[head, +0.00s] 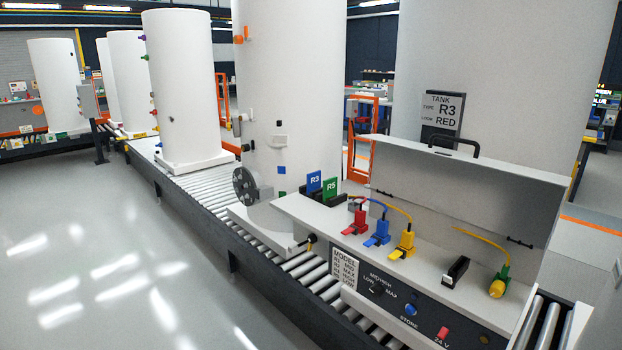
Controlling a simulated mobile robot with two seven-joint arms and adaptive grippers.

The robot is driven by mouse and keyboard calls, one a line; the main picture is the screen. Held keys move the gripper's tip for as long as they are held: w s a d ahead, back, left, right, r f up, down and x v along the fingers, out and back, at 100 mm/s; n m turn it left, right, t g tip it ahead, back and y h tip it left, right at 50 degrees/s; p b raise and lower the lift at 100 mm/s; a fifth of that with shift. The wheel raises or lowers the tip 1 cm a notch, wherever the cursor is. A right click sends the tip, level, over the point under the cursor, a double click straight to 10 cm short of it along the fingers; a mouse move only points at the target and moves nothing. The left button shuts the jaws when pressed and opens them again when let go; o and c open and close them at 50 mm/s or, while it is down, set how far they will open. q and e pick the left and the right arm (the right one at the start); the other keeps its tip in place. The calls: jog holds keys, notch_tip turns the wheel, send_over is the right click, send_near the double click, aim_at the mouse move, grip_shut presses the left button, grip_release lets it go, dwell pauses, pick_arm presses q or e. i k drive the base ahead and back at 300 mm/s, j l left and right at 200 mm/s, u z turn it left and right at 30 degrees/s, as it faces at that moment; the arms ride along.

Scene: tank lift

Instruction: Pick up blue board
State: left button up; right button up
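The blue board (315,183), marked R3, stands upright in a dark holder (322,198) at the left end of the open console. A green board (331,187), marked R5, stands beside it on the right in the same holder. The lower edges of both boards are hidden in the holder. Neither of my grippers shows in the head view.
The grey console (390,287) carries red (358,222), blue (378,232) and yellow (404,243) plugs with cables. A raised lid (480,190) backs it. White tanks (180,90) stand on the roller conveyor (205,195). The floor at left is clear.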

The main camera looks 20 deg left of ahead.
aim_at(314, 178)
jog(key=i+j, duration=0.2)
jog(key=j, duration=0.15)
jog(key=i+j+z, duration=0.1)
jog(key=i+j, duration=0.15)
jog(key=j, duration=0.15)
jog(key=i+j, duration=0.2)
jog(key=j, duration=0.15)
jog(key=i+j, duration=0.2)
jog(key=j, duration=0.2)
jog(key=i+j+z, duration=0.1)
jog(key=i+j, duration=0.15)
jog(key=j, duration=0.15)
jog(key=i+j, duration=0.15)
jog(key=j, duration=0.25)
jog(key=i+j+z, duration=0.1)
jog(key=j, duration=0.3)
jog(key=i+j, duration=0.3)
jog(key=j+z, duration=0.05)
jog(key=j, duration=0.05)
